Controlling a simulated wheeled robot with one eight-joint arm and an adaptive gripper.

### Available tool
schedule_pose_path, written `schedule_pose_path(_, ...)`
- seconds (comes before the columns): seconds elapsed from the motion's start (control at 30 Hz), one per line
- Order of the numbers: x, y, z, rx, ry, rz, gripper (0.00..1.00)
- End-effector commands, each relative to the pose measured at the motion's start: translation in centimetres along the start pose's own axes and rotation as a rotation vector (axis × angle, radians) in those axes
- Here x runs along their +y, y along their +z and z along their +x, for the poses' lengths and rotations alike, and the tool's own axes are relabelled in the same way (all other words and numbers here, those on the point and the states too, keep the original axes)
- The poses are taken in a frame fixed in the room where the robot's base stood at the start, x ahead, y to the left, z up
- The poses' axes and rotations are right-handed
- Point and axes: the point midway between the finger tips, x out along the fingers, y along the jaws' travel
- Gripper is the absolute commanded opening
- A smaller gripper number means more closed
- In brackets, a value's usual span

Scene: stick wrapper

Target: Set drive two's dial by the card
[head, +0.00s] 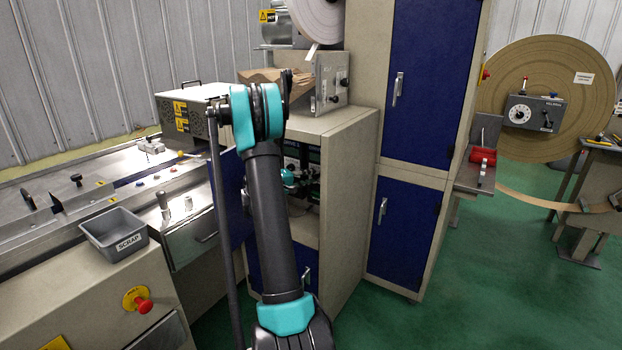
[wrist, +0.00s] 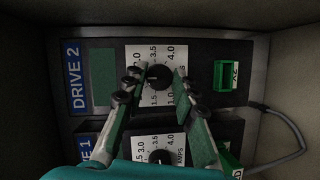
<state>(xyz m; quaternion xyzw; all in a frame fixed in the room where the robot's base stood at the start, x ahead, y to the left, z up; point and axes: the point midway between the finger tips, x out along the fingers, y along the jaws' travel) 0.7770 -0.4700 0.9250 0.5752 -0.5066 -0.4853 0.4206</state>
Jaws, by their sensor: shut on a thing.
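In the wrist view, drive two (wrist: 205,58) is a dark panel with a blue "DRIVE 2" label (wrist: 74,77). The dial's exact setting is too small to read. In the head view, my gripper (head: 291,178) is inside the open cabinet, partly hidden by my arm. I cannot make out the card in either view.
Drive one's dial (wrist: 160,157) is just below, close to my gripper's fingers. Cabinet walls close in on the sides. The open blue cabinet door (head: 232,200) stands left of my arm.

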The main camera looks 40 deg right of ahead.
Motion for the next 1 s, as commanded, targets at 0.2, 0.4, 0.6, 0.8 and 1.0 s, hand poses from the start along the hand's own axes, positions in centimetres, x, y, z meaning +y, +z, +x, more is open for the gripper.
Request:
schedule_pose_path(0.2, -0.05, -0.02, -0.04, 0.000, 0.007, -0.018, 0.00)
schedule_pose_path(0.4, -0.05, -0.03, -0.04, 0.000, 0.007, -0.018, 0.00)
schedule_pose_path(0.6, -0.05, -0.04, -0.04, 0.000, 0.006, -0.017, 0.39)
schedule_pose_path(0.8, -0.04, -0.03, -0.02, 0.000, 0.007, -0.017, 0.49)
schedule_pose_path(1.0, 0.13, -0.05, -0.04, 0.000, 0.007, -0.017, 0.49)
